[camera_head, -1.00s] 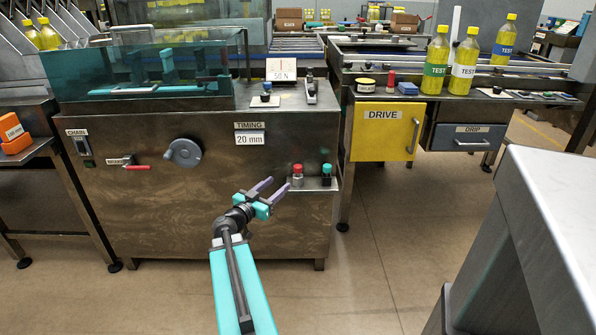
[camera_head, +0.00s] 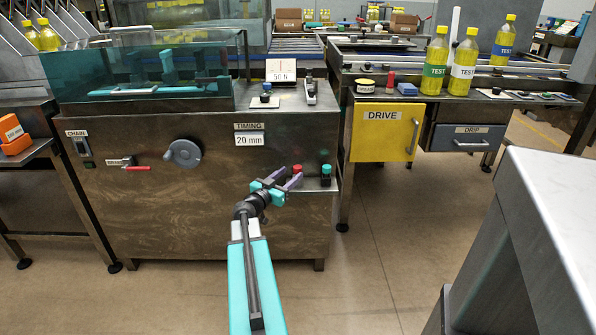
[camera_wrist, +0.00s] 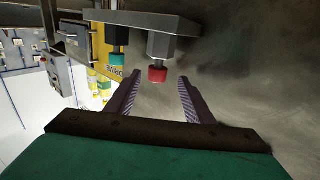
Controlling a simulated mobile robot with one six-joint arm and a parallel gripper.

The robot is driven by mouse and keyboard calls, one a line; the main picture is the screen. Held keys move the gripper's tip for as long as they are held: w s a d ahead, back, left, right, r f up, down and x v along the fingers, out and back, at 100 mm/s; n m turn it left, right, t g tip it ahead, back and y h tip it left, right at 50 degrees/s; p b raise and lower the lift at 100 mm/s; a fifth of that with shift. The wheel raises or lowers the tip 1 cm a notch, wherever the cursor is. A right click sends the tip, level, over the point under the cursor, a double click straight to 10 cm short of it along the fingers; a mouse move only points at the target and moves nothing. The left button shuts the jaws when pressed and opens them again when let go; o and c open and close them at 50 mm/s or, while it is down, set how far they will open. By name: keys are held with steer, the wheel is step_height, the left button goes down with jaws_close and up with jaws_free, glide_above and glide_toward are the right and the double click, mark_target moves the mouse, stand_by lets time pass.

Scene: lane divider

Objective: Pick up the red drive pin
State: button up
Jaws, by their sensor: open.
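The red drive pin (camera_head: 297,169) stands on a small ledge (camera_head: 318,190) on the front of the metal machine, with a green-topped pin (camera_head: 326,172) to its right. My gripper (camera_head: 290,179) is open at the ledge, its purple fingers pointing toward the red pin. In the wrist view the red-capped pin (camera_wrist: 157,73) shows just beyond and between the open fingertips (camera_wrist: 158,82), not gripped. The green-capped pin (camera_wrist: 117,59) is to its left there, outside the fingers. In the head view a finger partly hides the red pin's lower part.
The machine front (camera_head: 100,215) carries a hand wheel (camera_head: 183,153) and a red-handled lever (camera_head: 135,168) left of my arm. A yellow DRIVE door (camera_head: 380,130) is to the right. A grey block (camera_head: 560,190) fills the right foreground. The floor between is clear.

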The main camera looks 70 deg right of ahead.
mark_target(297, 167)
stand_by(0.3)
steer(key=shift+x, duration=2.65)
steer(key=shift+a+r, duration=0.1)
steer(key=shift+r, duration=0.05)
steer(key=c, duration=1.1)
